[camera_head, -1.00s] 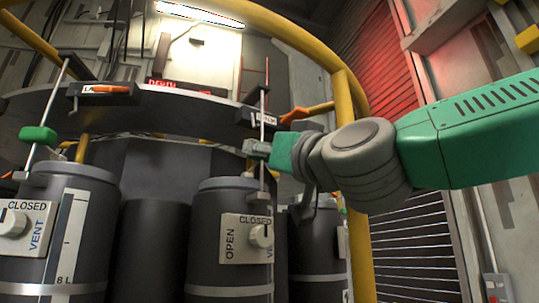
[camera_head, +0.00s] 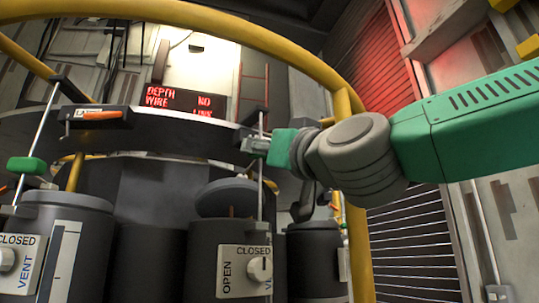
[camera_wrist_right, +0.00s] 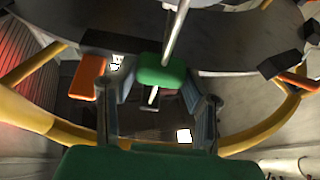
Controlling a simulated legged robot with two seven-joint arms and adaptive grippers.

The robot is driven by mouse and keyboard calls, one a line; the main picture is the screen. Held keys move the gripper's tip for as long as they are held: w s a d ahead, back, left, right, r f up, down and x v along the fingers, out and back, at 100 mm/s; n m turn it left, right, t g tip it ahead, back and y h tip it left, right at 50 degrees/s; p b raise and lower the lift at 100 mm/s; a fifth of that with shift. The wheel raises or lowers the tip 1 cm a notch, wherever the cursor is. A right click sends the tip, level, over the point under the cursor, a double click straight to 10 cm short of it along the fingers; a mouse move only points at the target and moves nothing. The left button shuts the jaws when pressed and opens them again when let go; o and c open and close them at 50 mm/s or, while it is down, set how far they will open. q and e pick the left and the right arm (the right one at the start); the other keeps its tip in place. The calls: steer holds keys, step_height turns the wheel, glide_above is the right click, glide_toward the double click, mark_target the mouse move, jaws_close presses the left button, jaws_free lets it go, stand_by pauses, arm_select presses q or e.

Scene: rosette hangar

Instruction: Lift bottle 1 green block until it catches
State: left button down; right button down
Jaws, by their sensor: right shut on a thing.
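In the head view my right gripper (camera_head: 257,146) is at the upright rod above the middle bottle (camera_head: 200,260). In the wrist view the green block (camera_wrist_right: 162,75) sits on its rod between the two fingers of the gripper, which is shut on it. In the head view the fingers hide this block. The middle bottle's round lid (camera_head: 228,197) is raised clear of the body, with a gap below it. I cannot read a number on this bottle. My left gripper is not in view.
A left bottle (camera_head: 75,235) has its own green block (camera_head: 26,166) on a rod. A dark ring rail (camera_head: 180,140) with an orange-handled latch (camera_head: 97,114) runs behind. Yellow hoops (camera_head: 290,45) arch around. A right bottle (camera_head: 313,260) stands close by.

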step_height(320, 180, up, 3)
steer(key=shift+s+a+r+p, duration=0.1)
steer(key=shift+a+p, duration=0.05)
steer(key=shift+p, duration=0.75)
steer(key=c, duration=1)
jaws_free()
steer(key=shift+o, duration=0.2)
steer(key=shift+s+a, duration=0.2)
steer(key=shift+a, duration=0.1)
steer(key=shift+w, duration=0.2)
steer(key=shift+d, duration=0.15)
